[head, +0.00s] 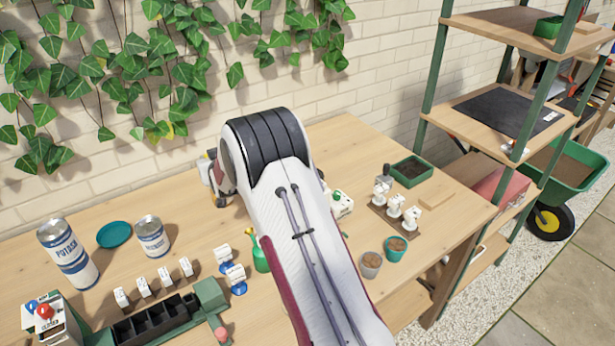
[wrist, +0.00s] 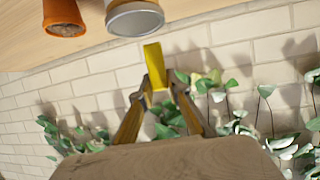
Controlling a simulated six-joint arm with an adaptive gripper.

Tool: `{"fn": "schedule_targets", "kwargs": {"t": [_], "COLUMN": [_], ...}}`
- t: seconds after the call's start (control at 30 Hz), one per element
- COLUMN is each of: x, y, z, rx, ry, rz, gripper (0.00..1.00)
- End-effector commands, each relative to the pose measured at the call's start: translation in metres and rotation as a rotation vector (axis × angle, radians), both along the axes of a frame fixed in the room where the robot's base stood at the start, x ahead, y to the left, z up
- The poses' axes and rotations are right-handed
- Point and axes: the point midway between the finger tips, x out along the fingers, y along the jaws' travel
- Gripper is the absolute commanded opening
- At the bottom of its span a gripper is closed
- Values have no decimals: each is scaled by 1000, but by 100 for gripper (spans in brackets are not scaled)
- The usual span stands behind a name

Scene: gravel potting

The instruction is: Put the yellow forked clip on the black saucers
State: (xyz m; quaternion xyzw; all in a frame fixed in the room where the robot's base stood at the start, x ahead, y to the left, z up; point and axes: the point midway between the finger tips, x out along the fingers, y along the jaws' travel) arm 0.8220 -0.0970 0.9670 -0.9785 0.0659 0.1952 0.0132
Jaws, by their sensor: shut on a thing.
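The yellow forked clip (wrist: 153,65) shows in the wrist view between the tips of my gripper (wrist: 158,92). My gripper is shut on it and holds it clear of the table, with the wall behind. Only a flat yellow part of the clip shows clearly; I cannot make out its fork. In the head view my arm covers the middle of the table and hides the clip and fingertips. I cannot make out any black saucers in either view.
The table (head: 335,140) holds a potash can (head: 68,255), a smaller can (head: 152,240), a teal dish (head: 114,234), a green spray bottle (head: 260,258), a grey pot (head: 370,265) and a teal pot (head: 396,250).

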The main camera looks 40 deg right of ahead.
Motion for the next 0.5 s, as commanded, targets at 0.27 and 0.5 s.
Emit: {"fn": "schedule_targets", "kwargs": {"t": [0.27, 0.5], "x": [-12, -27], "y": [-90, -153], "z": [13, 25], "rx": [-1, -2], "ry": [-2, -3], "rz": [-60, -87], "gripper": [0, 0]}}
